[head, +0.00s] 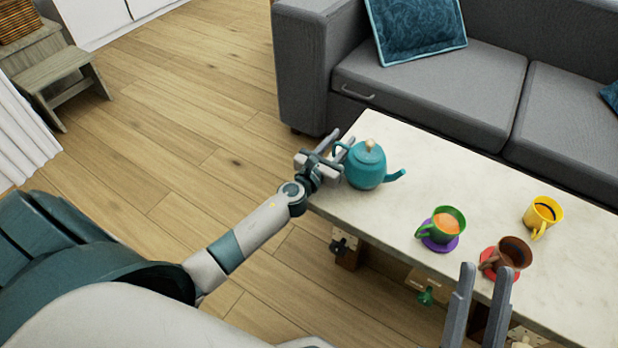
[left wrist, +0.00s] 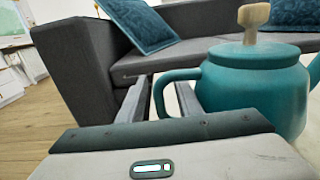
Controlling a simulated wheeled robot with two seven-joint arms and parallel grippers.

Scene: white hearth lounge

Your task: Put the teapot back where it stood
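The teal teapot (head: 367,166) with a pale knob stands upright on the left end of the white marble-topped table (head: 400,230). Its spout points right and its handle left. It also shows close up in the left wrist view (left wrist: 255,85). My left gripper (head: 337,150) is at the handle side; in the left wrist view its fingers (left wrist: 160,100) stand apart, one on each side of the handle, with gaps visible. My right gripper (head: 482,290) is open and empty, low in the head view near the table's front edge, apart from the teapot.
The grey sofa (head: 430,95) is behind the table. Marble between teapot and cups is clear.

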